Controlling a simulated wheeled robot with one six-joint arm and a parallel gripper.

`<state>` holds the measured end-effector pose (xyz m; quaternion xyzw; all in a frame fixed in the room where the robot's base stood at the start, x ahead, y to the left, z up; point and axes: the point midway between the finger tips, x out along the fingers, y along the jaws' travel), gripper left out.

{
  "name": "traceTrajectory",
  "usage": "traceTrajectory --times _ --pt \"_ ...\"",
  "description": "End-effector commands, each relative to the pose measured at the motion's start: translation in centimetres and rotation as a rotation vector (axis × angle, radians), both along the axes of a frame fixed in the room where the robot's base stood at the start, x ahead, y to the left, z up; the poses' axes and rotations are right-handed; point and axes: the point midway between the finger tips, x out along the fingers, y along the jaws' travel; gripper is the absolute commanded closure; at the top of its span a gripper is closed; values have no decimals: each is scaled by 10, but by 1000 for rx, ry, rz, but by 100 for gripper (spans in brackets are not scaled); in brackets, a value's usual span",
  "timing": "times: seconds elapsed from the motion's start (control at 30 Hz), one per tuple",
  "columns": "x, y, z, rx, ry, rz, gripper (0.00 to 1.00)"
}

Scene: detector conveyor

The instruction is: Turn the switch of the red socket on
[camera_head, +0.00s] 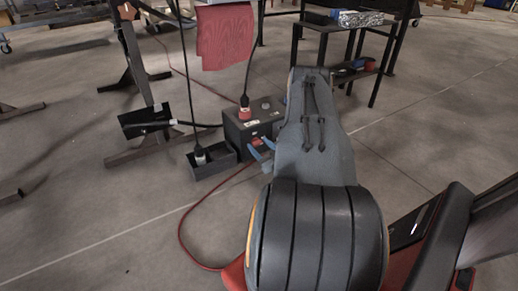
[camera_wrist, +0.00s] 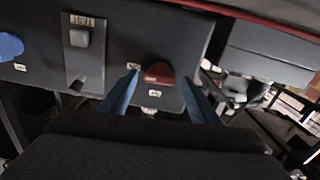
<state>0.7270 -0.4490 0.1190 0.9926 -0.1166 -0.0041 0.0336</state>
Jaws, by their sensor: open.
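A dark box (camera_head: 234,130) stands on the floor left of my arm in the head view. A red and white plug (camera_head: 245,110) with a black cable stands on its top, and a small red part (camera_head: 255,141) shows on its front. In the wrist view a dark red rounded part (camera_wrist: 158,73) sits on the dark panel (camera_wrist: 120,42), with small white labels around it. My gripper (camera_wrist: 160,76) is open, its blue fingers on either side of this red part with gaps visible. Its fingers also show at the box front in the head view (camera_head: 262,152). Whether they touch the panel is unclear.
A grey plate with a square button (camera_wrist: 80,37) is on the panel to the left, with a blue part (camera_wrist: 10,46) farther left. A black open tray (camera_head: 212,161) with a plug stands left of the box. A red cable (camera_head: 184,222) lies on the floor.

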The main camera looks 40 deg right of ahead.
Motion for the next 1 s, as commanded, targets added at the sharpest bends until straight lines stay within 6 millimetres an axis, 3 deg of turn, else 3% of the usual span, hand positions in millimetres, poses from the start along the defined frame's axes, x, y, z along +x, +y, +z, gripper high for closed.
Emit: traceTrajectory --times 0.3,0.53,1.0 --pt "4 -3 1 0 0 -2 45" --pt "4 -3 1 0 0 -2 84" --pt "4 -3 1 82 -20 -2 85"
